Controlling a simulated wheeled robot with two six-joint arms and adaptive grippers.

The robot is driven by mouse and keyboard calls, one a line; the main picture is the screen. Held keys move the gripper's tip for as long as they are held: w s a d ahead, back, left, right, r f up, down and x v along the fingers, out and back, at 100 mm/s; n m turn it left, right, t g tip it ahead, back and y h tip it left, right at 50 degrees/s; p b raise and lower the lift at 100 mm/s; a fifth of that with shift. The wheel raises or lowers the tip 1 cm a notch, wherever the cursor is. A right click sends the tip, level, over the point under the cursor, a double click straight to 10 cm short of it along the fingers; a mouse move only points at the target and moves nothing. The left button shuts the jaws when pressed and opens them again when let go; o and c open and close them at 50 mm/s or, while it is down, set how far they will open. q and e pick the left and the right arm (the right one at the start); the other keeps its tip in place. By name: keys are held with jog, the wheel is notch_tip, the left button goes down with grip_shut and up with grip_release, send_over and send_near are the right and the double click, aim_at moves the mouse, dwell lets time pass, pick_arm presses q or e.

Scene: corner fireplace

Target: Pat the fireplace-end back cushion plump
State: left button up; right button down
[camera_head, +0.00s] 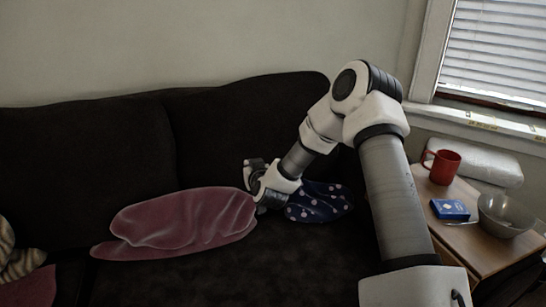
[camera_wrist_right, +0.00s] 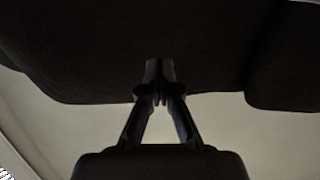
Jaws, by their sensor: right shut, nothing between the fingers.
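Two dark back cushions, a left one (camera_head: 85,165) and a right one (camera_head: 225,125), line the couch in the head view. The fireplace is out of view, so I cannot tell from it which cushion is at its end. My right gripper (camera_head: 254,174) is low in front of the right cushion. In the right wrist view the gripper (camera_wrist_right: 159,65) is shut and empty, its tips against or just short of a dark cushion surface (camera_wrist_right: 130,35). I cannot tell whether they touch. My left gripper is out of view.
A pink throw pillow (camera_head: 180,222) and a navy dotted pillow (camera_head: 320,203) lie beside my right gripper. A striped item (camera_head: 20,262) is at far left. A side table (camera_head: 460,245) holds a red mug (camera_head: 442,168), a blue box (camera_head: 450,210) and a bowl (camera_head: 507,215).

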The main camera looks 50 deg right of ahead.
jog(key=s+d+p, duration=0.1)
jog(key=d+p, duration=0.1)
jog(key=s+d+p, duration=0.1)
jog(key=d+p, duration=0.2)
jog(key=s+d+p, duration=0.2)
jog(key=shift+s+d+r, duration=0.1)
jog(key=shift+d+r, duration=0.05)
jog(key=shift+d, duration=0.25)
jog(key=shift+s+d, duration=0.1)
dwell(1.0)
jog(key=shift+f, duration=0.2)
